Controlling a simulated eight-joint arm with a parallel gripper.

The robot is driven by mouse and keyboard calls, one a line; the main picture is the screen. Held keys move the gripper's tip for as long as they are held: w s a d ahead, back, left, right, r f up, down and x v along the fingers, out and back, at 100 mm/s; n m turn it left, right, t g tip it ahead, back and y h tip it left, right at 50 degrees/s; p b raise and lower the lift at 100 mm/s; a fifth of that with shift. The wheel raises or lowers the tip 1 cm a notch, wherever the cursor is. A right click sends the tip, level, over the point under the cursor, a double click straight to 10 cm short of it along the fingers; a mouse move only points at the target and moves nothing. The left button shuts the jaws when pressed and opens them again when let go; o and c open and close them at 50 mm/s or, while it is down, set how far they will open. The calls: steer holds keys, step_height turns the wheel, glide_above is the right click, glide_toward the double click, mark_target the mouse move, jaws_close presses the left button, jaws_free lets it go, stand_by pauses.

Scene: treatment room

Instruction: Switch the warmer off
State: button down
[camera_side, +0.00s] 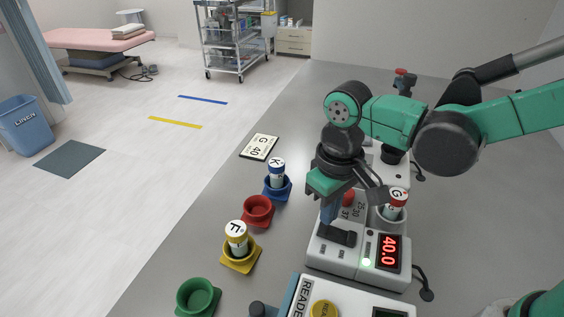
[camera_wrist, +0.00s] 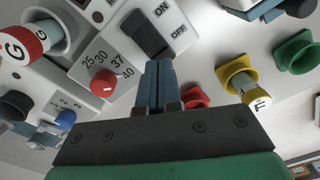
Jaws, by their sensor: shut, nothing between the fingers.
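The warmer (camera_side: 335,262) is a white box with a red display (camera_side: 389,254) reading 40.0 and a lit green light (camera_side: 366,262). Its black rocker switch (camera_wrist: 148,34) lies between the box's edge and a red dial (camera_wrist: 103,84) marked 25, 30, 37, 40; ON and OFF are printed beside it in the wrist view. The switch also shows in the side view (camera_side: 337,234). A red-capped vial G (camera_side: 396,204) stands in the warmer's well. My gripper (camera_side: 329,218) is shut and empty, its blue fingertips (camera_wrist: 159,66) close to the switch; I cannot tell whether they touch it.
A reader (camera_side: 303,298) stands in front of the warmer. To the left are a blue holder with vial K (camera_side: 277,172), an empty red holder (camera_side: 257,211), a yellow holder with vial F (camera_side: 236,240) and an empty green holder (camera_side: 198,297). A card (camera_side: 261,147) lies behind them.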

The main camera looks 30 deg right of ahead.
mark_target(327, 228)
steer(key=shift+f, duration=1.15)
stand_by(0.4)
steer(key=shift+r, duration=3.5)
steer(key=d+m+t, duration=0.1)
steer(key=d+t, duration=0.1)
steer(key=d, duration=0.2)
steer(key=s+d+r+m+t, duration=0.1)
steer(key=d+t, duration=0.1)
steer(key=d, duration=0.3)
steer(key=d+m+t, duration=0.1)
steer(key=d+t, duration=0.2)
steer(key=d, duration=0.1)
steer(key=shift+s+d+r, duration=0.2)
steer(key=shift+s+r, duration=0.05)
steer(key=shift+r, duration=0.05)
